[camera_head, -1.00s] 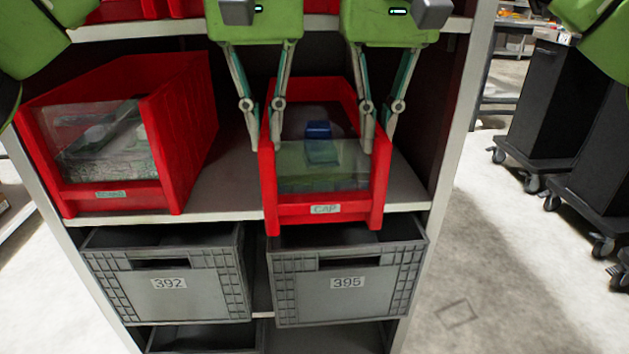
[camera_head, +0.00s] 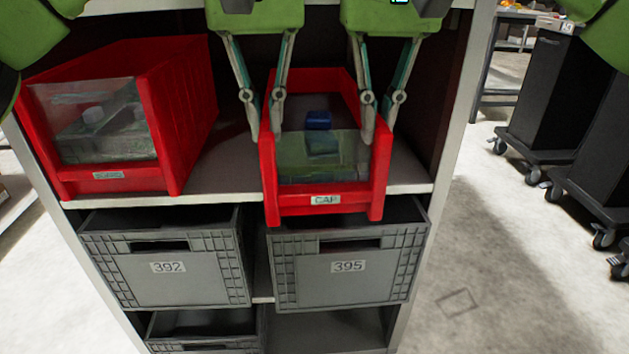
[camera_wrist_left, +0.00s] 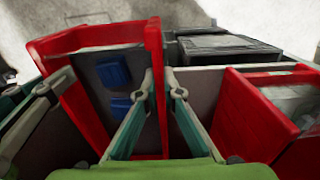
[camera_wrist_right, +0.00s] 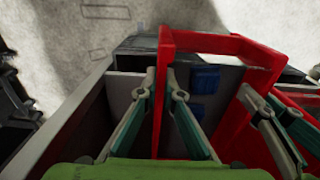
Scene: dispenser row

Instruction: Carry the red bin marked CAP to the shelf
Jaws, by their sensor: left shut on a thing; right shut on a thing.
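The red bin marked CAP (camera_head: 325,207) is in the shelf bay, right of centre in the head view. Its front end sticks out past the shelf board's front edge. It has a clear front panel and blue items (camera_head: 318,120) inside. My left gripper (camera_head: 264,138) is shut on the bin's left wall, with one finger on each side. My right gripper (camera_head: 377,134) is shut on the right wall in the same way. The bin also shows between the fingers in the left wrist view (camera_wrist_left: 153,45) and right wrist view (camera_wrist_right: 215,42). The bin's underside is hidden.
A second red bin (camera_head: 185,110) with a clear front stands left on the shelf board (camera_head: 225,180). Grey crates 392 (camera_head: 190,283) and 395 (camera_head: 320,285) sit below. The shelf's right upright (camera_head: 455,120) is close to my right gripper. Black wheeled cabinets (camera_head: 545,95) stand farther right.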

